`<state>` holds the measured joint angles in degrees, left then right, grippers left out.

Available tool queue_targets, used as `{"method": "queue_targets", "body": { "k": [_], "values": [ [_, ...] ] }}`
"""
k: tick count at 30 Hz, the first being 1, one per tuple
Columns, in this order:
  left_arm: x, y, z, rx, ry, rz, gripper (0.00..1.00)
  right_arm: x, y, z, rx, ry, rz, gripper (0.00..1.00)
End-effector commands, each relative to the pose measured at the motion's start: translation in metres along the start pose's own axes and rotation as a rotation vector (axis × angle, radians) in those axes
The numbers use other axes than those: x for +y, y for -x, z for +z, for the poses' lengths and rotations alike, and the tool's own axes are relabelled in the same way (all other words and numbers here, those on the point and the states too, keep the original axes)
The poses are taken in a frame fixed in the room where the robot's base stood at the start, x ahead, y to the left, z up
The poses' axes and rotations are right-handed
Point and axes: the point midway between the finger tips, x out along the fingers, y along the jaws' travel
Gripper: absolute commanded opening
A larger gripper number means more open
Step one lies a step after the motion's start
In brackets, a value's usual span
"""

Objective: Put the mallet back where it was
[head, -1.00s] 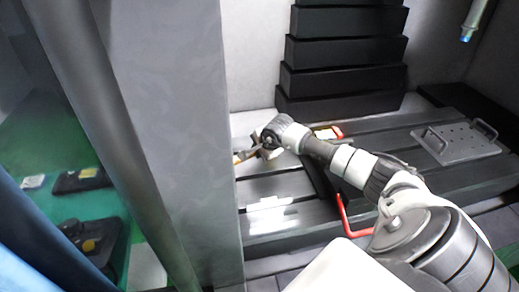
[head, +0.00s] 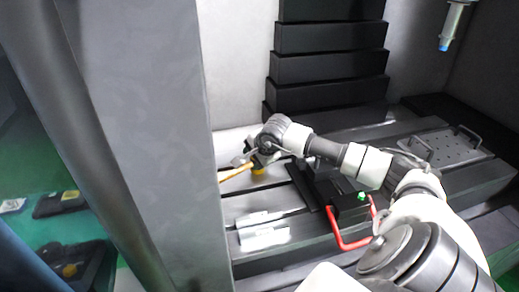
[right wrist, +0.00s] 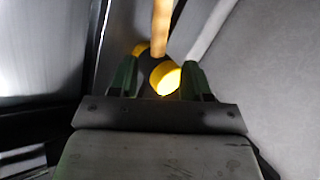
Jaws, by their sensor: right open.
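The mallet has a wooden handle (head: 235,172), which points left from beneath my right gripper (head: 254,160) in the head view. A yellow part of the mallet head (head: 258,171) shows just under the gripper. In the right wrist view the handle (right wrist: 161,28) runs up to the top edge, and the yellow-ended head (right wrist: 165,78) lies between the two dark green fingers of the right gripper (right wrist: 160,72). The fingers are apart. Whether they touch the mallet, or what it rests on, I cannot tell. My left gripper is not in view.
A dark slotted table (head: 262,207) lies below my right arm. On it are a black block with a green button (head: 361,196), a red bar handle (head: 343,243) and a holed plate with handles (head: 440,151). A grey column (head: 170,140) stands left; black stepped covers (head: 328,67) rise behind.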

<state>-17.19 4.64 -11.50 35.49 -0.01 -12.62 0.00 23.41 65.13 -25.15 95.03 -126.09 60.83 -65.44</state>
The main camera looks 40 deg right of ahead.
Motion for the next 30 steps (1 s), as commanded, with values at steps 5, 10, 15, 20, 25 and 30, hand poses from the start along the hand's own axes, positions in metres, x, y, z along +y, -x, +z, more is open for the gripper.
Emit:
{"method": "queue_targets", "body": {
  "k": [5,10,15,20,25,30],
  "values": [
    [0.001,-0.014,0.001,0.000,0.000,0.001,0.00,0.002,0.032,0.000,0.004,0.004,0.000,0.48],
    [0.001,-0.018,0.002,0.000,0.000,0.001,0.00,0.001,0.050,0.000,0.001,0.001,0.001,0.48],
    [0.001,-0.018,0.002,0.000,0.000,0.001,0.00,0.001,0.055,0.000,0.000,0.000,0.001,0.48],
    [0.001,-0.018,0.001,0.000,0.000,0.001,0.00,0.000,0.054,0.000,0.000,0.000,0.001,0.48],
    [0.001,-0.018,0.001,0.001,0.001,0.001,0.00,0.000,0.054,0.000,0.000,0.000,0.001,0.48],
    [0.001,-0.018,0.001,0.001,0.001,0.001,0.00,0.000,0.054,0.000,0.000,0.000,0.001,0.48]
  ]
}}
